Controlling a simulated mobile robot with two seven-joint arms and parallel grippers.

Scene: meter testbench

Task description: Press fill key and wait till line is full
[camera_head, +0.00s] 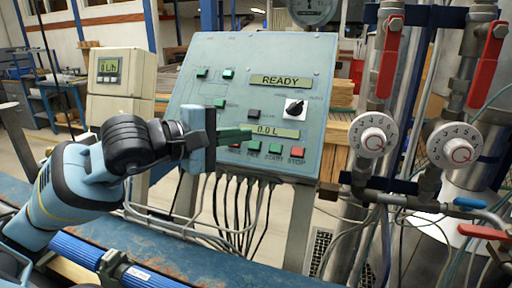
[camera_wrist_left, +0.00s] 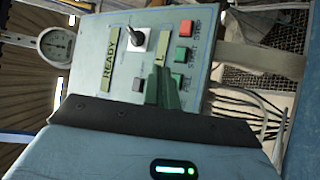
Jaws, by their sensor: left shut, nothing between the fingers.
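The grey-blue control panel (camera_head: 210,65) has an upper display (camera_head: 288,81) reading READY and a lower display (camera_head: 276,131) reading 0.0 L. A row of keys along its bottom includes the green fill key (camera_head: 254,146), a green start key (camera_head: 275,149) and the red stop key (camera_head: 297,152). My left gripper (camera_head: 248,135) is shut and empty, its green fingertips in front of the panel just above the fill key. In the left wrist view the fingers (camera_wrist_left: 163,90) cover part of the lower display, and the fill key (camera_wrist_left: 178,80) shows beside them. Contact cannot be told.
A dark selector knob (camera_head: 295,107) sits on the panel's right. Pipes with red-handled valves (camera_head: 393,42) and white dials (camera_head: 372,136) stand to the right. A beige meter (camera_head: 120,70) reading L/h stands left. Cables (camera_head: 240,205) hang below the panel.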

